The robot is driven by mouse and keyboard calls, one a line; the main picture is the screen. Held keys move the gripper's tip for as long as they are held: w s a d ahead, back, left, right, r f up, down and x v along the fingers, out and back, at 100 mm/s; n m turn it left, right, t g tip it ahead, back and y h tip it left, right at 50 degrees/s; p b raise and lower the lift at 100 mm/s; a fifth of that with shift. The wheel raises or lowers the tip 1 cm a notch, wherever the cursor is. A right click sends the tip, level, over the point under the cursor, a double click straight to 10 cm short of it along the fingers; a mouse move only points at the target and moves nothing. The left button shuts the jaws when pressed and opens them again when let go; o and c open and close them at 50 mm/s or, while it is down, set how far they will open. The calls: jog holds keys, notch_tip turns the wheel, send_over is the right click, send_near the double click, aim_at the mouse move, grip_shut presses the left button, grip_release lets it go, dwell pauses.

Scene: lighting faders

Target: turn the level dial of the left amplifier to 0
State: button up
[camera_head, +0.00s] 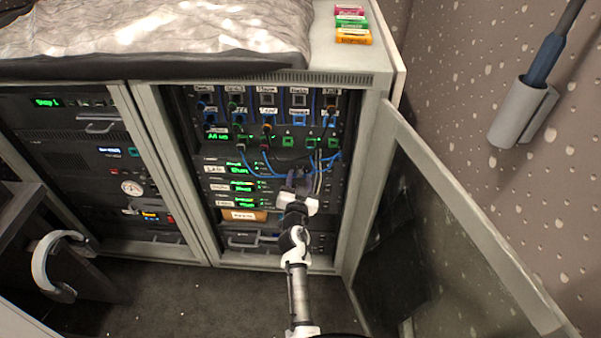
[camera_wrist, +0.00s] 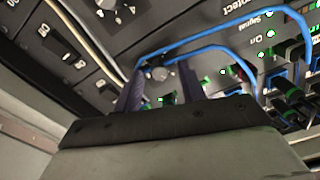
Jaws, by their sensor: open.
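My gripper (camera_head: 297,181) is at the front of the right-hand rack, whose glass door is open. In the wrist view its two dark fingers (camera_wrist: 161,84) are apart. A round grey knob (camera_wrist: 160,73) shows between and just beyond the fingertips; I cannot tell whether they touch it. A second dial (camera_wrist: 115,6), with pale marks around it, is at the top edge, partly cut off. Both are on a dark panel with green lights and the words "Protect", "Signal" and "On". The setting of the nearer knob cannot be read. Which amplifier is the left one is unclear.
Blue cables (camera_wrist: 210,48) loop over the panel close to the fingers, and grey cables (camera_wrist: 88,35) pass at left. Rocker switches (camera_wrist: 70,50) sit at left. The open glass door (camera_head: 440,230) stands to the right of my arm. A left rack (camera_head: 95,165) stands alongside.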

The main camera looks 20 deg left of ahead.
jog(key=shift+w, duration=0.1)
grip_shut()
dwell(0.3)
